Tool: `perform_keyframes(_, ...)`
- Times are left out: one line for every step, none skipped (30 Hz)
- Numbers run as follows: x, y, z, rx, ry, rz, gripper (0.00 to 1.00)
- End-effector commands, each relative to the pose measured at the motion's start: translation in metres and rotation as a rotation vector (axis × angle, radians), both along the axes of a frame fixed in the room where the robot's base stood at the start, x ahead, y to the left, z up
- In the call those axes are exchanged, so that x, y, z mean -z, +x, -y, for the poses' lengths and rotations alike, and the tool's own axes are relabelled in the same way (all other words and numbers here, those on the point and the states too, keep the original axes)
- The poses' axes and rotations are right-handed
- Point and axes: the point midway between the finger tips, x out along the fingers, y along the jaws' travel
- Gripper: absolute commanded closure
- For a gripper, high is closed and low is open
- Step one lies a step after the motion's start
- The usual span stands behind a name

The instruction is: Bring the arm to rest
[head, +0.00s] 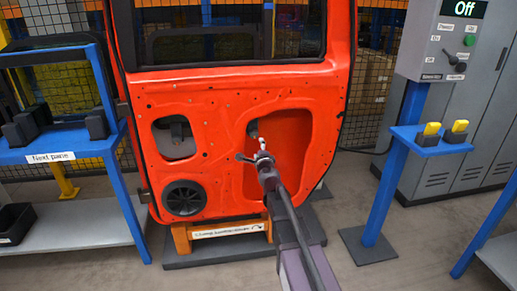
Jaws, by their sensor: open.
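My gripper (260,156) is at the end of my arm, which reaches up from the bottom of the head view. It is in front of the large opening at the lower right of an orange-red car door (217,125). The gripper is small here and I see nothing clearly held in it; its jaws are open. A small pale part shows at its tip. I cannot tell whether the tip is inside the opening or touches the door. The door stands upright on an orange stand (222,232) with a dark base.
A blue rack labelled "Next panel" (50,157) stands at the left. At the right are a control box reading "Off" (447,45), a blue post shelf (432,139) with two yellow-topped pieces, and grey cabinets (487,120). Floor is clear between the stand and the post.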

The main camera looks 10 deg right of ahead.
Motion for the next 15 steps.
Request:
perform_keyframes(0.0,0.0,0.0,0.0,0.0,0.0,0.13)
perform_keyframes(0.0,0.0,0.0,-0.002,-0.002,0.0,0.13)
perform_keyframes(0.0,-0.001,-0.001,-0.007,-0.007,-0.002,0.13)
perform_keyframes(0.001,-0.002,-0.002,-0.012,-0.014,-0.004,0.13)
perform_keyframes(0.001,-0.002,-0.003,-0.018,-0.021,-0.007,0.13)
perform_keyframes(0.002,-0.004,-0.005,-0.03,-0.037,-0.013,0.13)
perform_keyframes(0.003,-0.006,-0.008,-0.042,-0.052,-0.019,0.13)
perform_keyframes(0.004,-0.008,-0.01,-0.055,-0.071,-0.025,0.13)
perform_keyframes(0.006,-0.01,-0.014,-0.078,-0.1,-0.035,0.13)
perform_keyframes(0.008,-0.013,-0.017,-0.098,-0.125,-0.044,0.13)
perform_keyframes(0.01,-0.016,-0.021,-0.119,-0.153,-0.054,0.13)
perform_keyframes(0.014,-0.021,-0.026,-0.152,-0.195,-0.069,0.13)
perform_keyframes(0.017,-0.025,-0.031,-0.179,-0.23,-0.083,0.13)
perform_keyframes(0.02,-0.029,-0.035,-0.207,-0.268,-0.097,0.13)
perform_keyframes(0.026,-0.036,-0.041,-0.249,-0.32,-0.118,0.13)
